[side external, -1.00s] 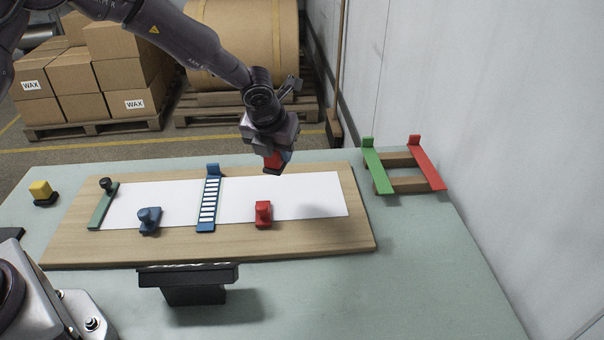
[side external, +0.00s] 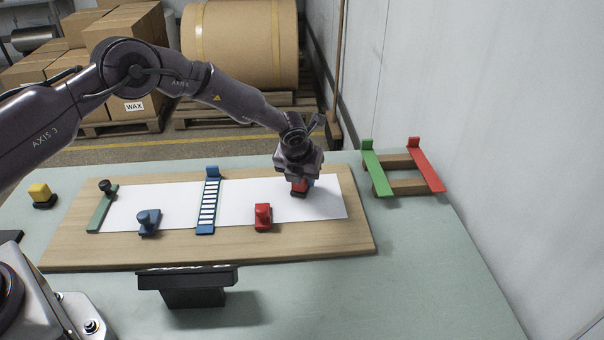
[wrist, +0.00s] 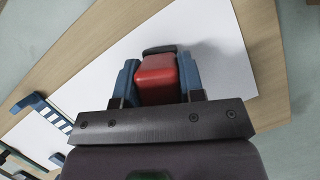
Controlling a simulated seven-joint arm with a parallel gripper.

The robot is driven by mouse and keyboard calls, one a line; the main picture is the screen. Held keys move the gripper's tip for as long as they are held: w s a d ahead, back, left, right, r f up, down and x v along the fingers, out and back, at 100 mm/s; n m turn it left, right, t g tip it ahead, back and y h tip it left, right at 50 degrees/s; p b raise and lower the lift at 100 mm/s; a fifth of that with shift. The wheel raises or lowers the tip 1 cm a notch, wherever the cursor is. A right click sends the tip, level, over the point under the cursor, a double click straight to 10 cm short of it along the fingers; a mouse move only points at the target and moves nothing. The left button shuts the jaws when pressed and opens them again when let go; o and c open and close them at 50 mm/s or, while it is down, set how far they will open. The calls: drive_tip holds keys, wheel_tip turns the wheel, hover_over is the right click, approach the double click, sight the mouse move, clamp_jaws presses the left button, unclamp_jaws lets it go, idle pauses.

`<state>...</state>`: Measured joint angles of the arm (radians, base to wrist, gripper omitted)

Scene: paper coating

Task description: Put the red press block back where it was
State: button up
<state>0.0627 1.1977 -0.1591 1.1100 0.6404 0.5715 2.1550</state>
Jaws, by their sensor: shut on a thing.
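My gripper (side external: 301,184) is shut on the red press block (side external: 299,189), a red block with a dark base. It is over the right part of the white paper strip (side external: 242,204), low down; I cannot tell whether the base touches the paper. In the wrist view the red block (wrist: 157,77) sits between the two blue fingers of my gripper (wrist: 158,82), its dark base edge showing beyond it. A separate red knobbed piece (side external: 263,216) stands at the paper's near edge, left of my gripper.
A wooden board (side external: 330,244) carries the paper, a blue slotted bar (side external: 208,205), a blue knobbed piece (side external: 148,222) and a green bar (side external: 103,207). A yellow block (side external: 40,194) stands far left. A rack with green (side external: 376,170) and red (side external: 427,166) bars stands right.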

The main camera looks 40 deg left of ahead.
drive_tip(key=o, duration=0.9)
drive_tip(key=shift+f, duration=0.15)
drive_tip(key=s+r+n, duration=0.3)
drive_tip(key=s+r, duration=0.1)
drive_tip(key=r, duration=0.6)
drive_tip(key=s+r+n, duration=0.2)
drive_tip(key=s+r, duration=0.2)
drive_tip(key=r, duration=0.6)
drive_tip(key=s+a+r+n, duration=0.4)
drive_tip(key=s+r+n, duration=0.5)
drive_tip(key=s, duration=0.1)
drive_tip(key=s+n, duration=0.6)
drive_tip(key=s, duration=0.1)
drive_tip(key=s+a+r+n+t+h, duration=0.1)
drive_tip(key=s+n, duration=0.4)
drive_tip(key=s, duration=0.2)
drive_tip(key=s+r+n, duration=0.1)
drive_tip(key=s+n, duration=0.5)
drive_tip(key=s, duration=0.1)
drive_tip(key=shift+a+r+n+h, duration=0.15)
drive_tip(key=shift+r+n+h, duration=0.15)
drive_tip(key=shift+h, duration=0.1)
